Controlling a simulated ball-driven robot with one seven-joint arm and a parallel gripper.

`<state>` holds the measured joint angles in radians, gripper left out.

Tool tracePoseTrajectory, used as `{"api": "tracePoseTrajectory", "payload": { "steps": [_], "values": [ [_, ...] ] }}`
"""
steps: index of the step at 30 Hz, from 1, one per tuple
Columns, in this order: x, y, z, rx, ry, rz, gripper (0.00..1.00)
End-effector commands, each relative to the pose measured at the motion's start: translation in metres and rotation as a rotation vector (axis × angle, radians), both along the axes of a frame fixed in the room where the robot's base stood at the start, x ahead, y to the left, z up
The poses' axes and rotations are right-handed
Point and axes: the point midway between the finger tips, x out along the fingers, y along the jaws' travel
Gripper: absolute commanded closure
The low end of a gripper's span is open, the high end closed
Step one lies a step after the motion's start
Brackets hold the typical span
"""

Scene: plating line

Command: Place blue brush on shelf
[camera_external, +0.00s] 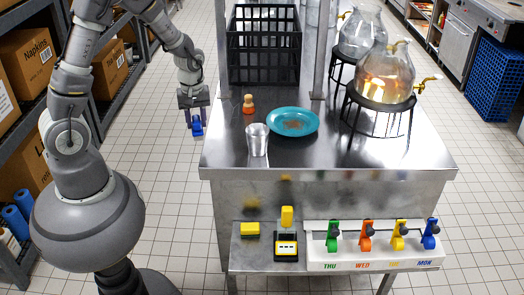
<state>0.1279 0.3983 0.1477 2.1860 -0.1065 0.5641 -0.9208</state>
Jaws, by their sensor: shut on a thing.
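My gripper (196,122) points down over the floor, just left of the steel table. It is shut on the blue brush (197,128), which hangs below the fingers, clear of the table's left edge. The brush is small in view and its bristles cannot be made out. A grey shelf rack (58,92) with cardboard boxes stands at the left, behind and beside my arm. Part of it is hidden by my arm.
Boxes (28,56) crowd the rack. Tiled floor (170,160) lies clear between rack and table.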

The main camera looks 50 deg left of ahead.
Motion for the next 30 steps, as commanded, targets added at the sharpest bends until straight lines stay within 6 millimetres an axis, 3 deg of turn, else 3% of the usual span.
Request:
{"api": "tracePoseTrajectory", "payload": {
  "steps": [8,14,20,30],
  "values": [
    [-0.002,0.000,0.045,-0.001,-0.005,-0.001,0.94],
    [-0.016,-0.033,0.045,-0.001,-0.001,-0.216,0.94],
    [-0.039,-0.077,0.046,-0.001,-0.003,-0.539,0.94],
    [-0.112,-0.152,0.047,0.001,-0.002,-1.304,0.94]
  ]
}}
